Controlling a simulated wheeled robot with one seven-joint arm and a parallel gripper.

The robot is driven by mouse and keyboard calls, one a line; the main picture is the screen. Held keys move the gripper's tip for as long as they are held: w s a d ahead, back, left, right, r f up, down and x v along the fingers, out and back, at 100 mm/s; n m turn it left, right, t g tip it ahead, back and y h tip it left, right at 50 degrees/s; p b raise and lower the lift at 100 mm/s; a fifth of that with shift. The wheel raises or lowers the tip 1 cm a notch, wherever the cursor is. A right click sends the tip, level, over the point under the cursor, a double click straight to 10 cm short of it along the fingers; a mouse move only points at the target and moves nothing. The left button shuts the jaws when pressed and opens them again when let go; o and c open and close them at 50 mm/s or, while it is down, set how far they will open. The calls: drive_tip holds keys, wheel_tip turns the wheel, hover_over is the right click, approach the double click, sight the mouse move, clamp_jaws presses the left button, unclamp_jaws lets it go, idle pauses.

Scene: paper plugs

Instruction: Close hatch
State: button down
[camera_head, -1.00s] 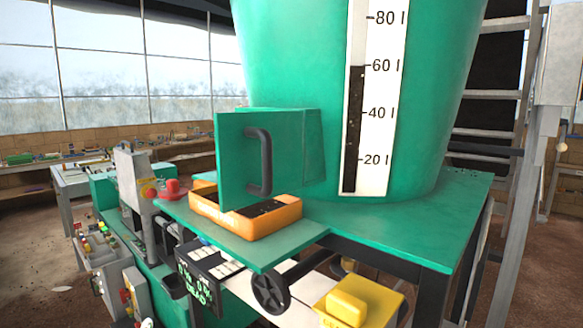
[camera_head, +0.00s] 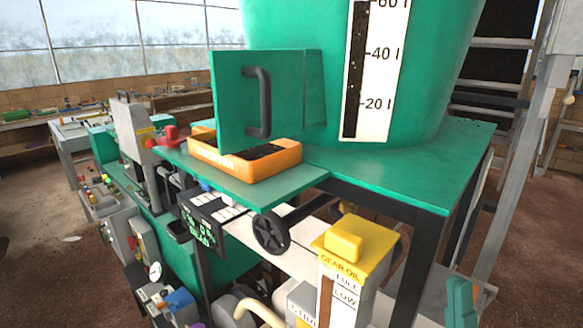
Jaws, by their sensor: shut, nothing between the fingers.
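The hatch (camera_head: 232,100) is a flat green panel with a black curved handle (camera_head: 261,102). It is on the front of a box-like green chute (camera_head: 314,90) that sticks out from the large green tank (camera_head: 425,100). The panel stands upright, with its handle side towards me. Any gap between it and the chute mouth is hidden from this side, so I cannot tell how far it stands open. An orange tray (camera_head: 278,161) with dark contents sits just below the hatch. My gripper is not in view.
The green table (camera_head: 400,178) carries the tank and tray. Below its edge are a black handwheel (camera_head: 271,232), a yellow-topped gear oil box (camera_head: 352,245) and a small display panel (camera_head: 205,218). A red knob (camera_head: 168,135) is left of the tray. A ladder (camera_head: 545,120) stands right.

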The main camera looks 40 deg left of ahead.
drive_tip(key=s+a+r+n+g+h, duration=0.1)
drive_tip(key=a+r+n+g, duration=0.1)
drive_tip(key=r+n+g, duration=0.7)
drive_tip(key=s+a+r+n+g, duration=0.15)
drive_tip(key=r+n+g, duration=0.35)
drive_tip(key=n+g, duration=0.65)
drive_tip(key=n+t+h, duration=0.3)
drive_tip(key=t+h, duration=0.1)
drive_tip(key=h, duration=0.4)
approach(269, 106)
drive_tip(key=shift+g+h, duration=0.25)
drive_tip(key=shift+h, duration=0.05)
drive_tip(key=a, duration=0.5)
drive_tip(key=shift+a+r, duration=0.1)
drive_tip(key=shift+r, duration=0.1)
drive_tip(key=shift+a, duration=0.65)
